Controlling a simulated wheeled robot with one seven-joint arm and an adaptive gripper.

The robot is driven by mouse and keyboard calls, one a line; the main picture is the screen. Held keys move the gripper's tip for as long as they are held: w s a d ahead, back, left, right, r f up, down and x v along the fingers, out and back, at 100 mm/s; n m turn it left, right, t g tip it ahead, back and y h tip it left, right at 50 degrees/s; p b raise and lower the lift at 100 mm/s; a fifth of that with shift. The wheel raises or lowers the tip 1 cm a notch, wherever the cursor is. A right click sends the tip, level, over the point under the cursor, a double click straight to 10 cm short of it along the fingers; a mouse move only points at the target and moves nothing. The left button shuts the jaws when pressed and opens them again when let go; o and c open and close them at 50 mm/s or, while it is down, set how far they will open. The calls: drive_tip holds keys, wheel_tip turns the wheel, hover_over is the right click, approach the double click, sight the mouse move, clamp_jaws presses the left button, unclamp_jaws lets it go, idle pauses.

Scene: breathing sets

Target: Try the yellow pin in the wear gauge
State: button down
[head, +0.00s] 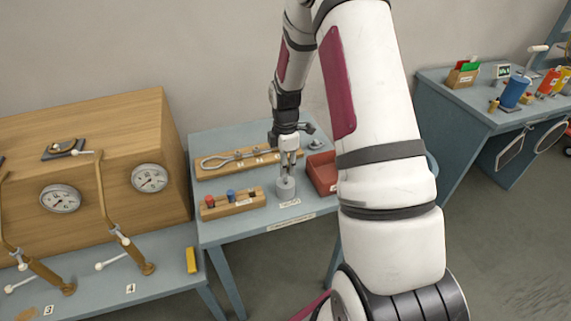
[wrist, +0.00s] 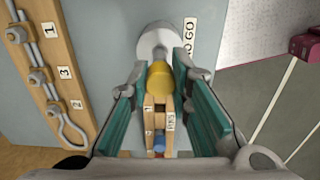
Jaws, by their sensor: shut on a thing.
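The yellow pin (wrist: 160,82) sits between the teal fingers of my gripper (wrist: 160,88) in the wrist view, and the fingers are shut on it. A round grey block (wrist: 156,38), which looks like the wear gauge, is just beyond the pin, beside a label reading "NO GO". In the head view my gripper (head: 287,168) points down right over this grey block (head: 286,188). The pin is not clearly visible there. I cannot tell whether its lower end is above the block or inside it.
A wooden pin rack (head: 236,205) with a red pin (head: 210,201) and a blue pin (head: 231,195) stands to the left. A board with a looped cable (head: 222,161) lies behind. A red tray (head: 320,170) is close on the right. The front table edge is near.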

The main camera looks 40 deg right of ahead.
drive_tip(key=shift+f, duration=0.45)
idle(0.6)
drive_tip(key=shift+r, duration=0.2)
idle(0.6)
drive_tip(key=shift+r+p, duration=0.6)
drive_tip(key=shift+r, duration=1.35)
